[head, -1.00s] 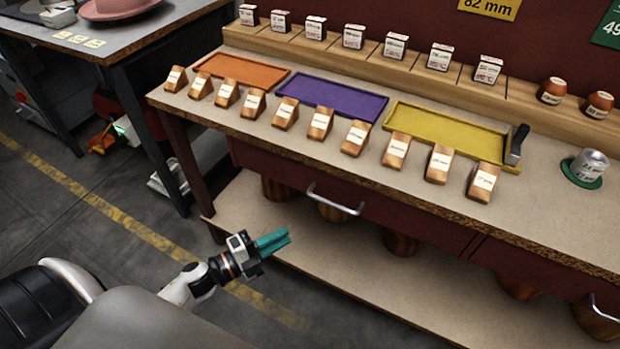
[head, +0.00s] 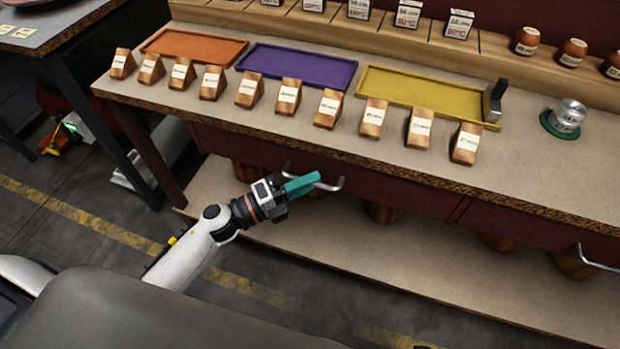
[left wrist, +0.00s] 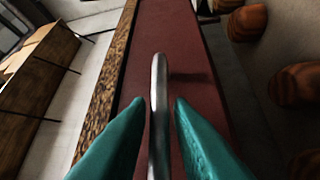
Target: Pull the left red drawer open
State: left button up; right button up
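The left red drawer (head: 380,188) is under the front edge of the workbench and looks closed. Its silver bar handle (head: 333,185) sticks out from the front. My left gripper (head: 302,185) is at the handle, with its teal fingers pointing to the drawer and hiding part of the bar. In the left wrist view the handle (left wrist: 159,115) runs between the two fingertips (left wrist: 160,105), with a visible gap on each side. The drawer front (left wrist: 195,50) is dark red behind it. My right gripper is not in view.
The workbench top (head: 300,135) carries orange, purple and yellow trays and a row of copper-coloured labelled blocks. A lower shelf (head: 330,250) with copper pots lies beneath the drawers. Another drawer handle (head: 598,258) is at the right. Open floor lies in front.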

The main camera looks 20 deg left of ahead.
pick_arm(q)
jog(key=shift+w+d, duration=0.3)
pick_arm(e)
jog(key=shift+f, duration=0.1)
pick_arm(q)
jog(key=shift+c, duration=0.3)
grip_shut()
